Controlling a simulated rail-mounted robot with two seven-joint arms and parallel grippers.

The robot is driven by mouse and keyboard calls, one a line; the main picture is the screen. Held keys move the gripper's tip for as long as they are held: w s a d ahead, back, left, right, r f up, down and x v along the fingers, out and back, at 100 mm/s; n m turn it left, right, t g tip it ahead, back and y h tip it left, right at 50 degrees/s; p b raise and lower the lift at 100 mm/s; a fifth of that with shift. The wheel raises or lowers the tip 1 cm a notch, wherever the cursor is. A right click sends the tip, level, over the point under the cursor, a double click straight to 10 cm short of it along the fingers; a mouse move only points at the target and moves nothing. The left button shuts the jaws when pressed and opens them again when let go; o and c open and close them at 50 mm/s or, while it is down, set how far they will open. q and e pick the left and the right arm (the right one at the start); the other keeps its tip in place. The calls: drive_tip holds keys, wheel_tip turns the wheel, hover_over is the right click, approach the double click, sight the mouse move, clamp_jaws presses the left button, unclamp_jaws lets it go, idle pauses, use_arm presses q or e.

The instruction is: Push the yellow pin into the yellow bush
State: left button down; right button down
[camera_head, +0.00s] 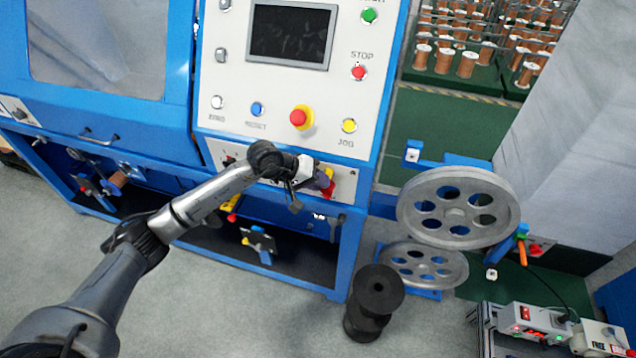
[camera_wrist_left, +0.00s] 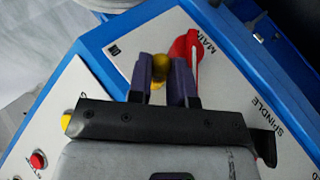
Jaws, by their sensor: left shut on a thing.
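The yellow pin shows as a dull yellow round knob (camera_wrist_left: 162,62) between the fingertips of my left gripper (camera_wrist_left: 162,76) in the left wrist view. The gripper's two dark purple fingers are shut on it. A small brighter yellow patch shows just below the knob between the fingers; I cannot tell whether it is the yellow bush. In the head view my left gripper (camera_head: 325,178) is at the lower right of the white control panel (camera_head: 240,88), close in front of it. The pin's shaft is hidden. My right gripper is not in view.
A red switch handle (camera_wrist_left: 185,48) stands right beside the fingers, near the panel's "MAIN" lettering. A red emergency knob (camera_head: 299,118) and a yellow JOG button (camera_head: 349,125) stick out higher on the panel. Grey pulleys (camera_head: 428,215) and a black spool (camera_head: 367,326) stand to the right.

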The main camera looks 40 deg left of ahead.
use_arm(q)
drive_tip(key=shift+a+f, duration=0.1)
drive_tip(key=shift+a, duration=0.05)
drive_tip(key=c, duration=1)
unclamp_jaws()
drive_tip(key=shift+o, duration=0.2)
drive_tip(key=shift+w, duration=0.25)
drive_tip(key=shift+o, duration=0.3)
drive_tip(key=shift+o, duration=0.5)
